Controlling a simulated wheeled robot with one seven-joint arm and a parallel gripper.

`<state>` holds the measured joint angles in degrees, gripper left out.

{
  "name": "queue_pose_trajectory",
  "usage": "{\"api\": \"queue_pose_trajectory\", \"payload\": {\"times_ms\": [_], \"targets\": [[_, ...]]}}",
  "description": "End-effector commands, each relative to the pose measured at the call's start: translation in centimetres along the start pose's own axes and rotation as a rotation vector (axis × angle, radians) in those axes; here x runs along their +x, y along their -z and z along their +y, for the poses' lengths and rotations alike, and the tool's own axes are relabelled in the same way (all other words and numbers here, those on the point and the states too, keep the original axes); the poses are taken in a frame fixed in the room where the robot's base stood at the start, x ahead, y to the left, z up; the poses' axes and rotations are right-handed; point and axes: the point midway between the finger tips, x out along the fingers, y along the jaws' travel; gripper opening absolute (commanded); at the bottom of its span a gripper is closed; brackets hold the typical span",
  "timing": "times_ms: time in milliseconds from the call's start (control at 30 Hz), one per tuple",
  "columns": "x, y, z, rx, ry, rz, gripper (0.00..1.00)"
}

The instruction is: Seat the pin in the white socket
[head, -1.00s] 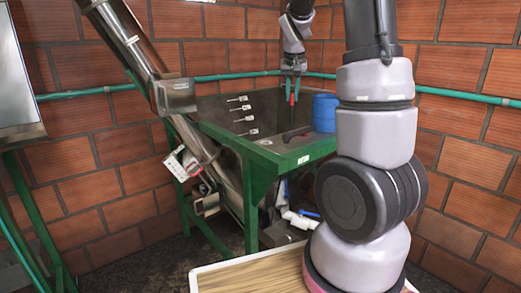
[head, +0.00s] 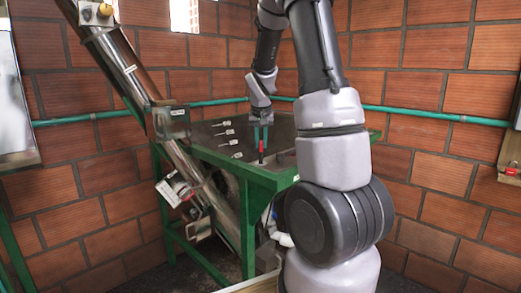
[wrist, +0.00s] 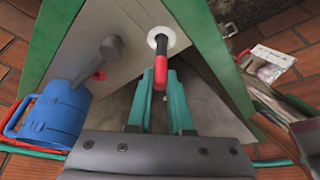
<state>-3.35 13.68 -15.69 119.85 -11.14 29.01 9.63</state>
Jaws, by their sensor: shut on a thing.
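The pin has a red body and a dark end. It shows upright below the fingers in the head view (head: 261,146) and in the wrist view (wrist: 160,72). My gripper (head: 261,131) is shut on it; its teal fingers also show in the wrist view (wrist: 161,104). The white socket (wrist: 151,36) is a round ring on the grey surface. The pin's dark end overlaps this ring in the wrist view. I cannot tell whether it is inside or just above. The socket is not distinct in the head view.
A blue mug (wrist: 58,118) and a grey tool with a dark round head (wrist: 110,46) are left of the fingers in the wrist view. The green-framed hopper (head: 262,178) stands by brick walls. A steel elevator tube (head: 122,62) slopes down at the left.

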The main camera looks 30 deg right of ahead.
Motion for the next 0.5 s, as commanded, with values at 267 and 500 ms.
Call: {"api": "queue_pose_trajectory", "payload": {"times_ms": [267,500], "targets": [[2.1,-0.9,0.0,-0.001,0.0,0.0,0.0],[2.3,-0.9,0.0,-0.001,0.0,0.0,0.0]]}}
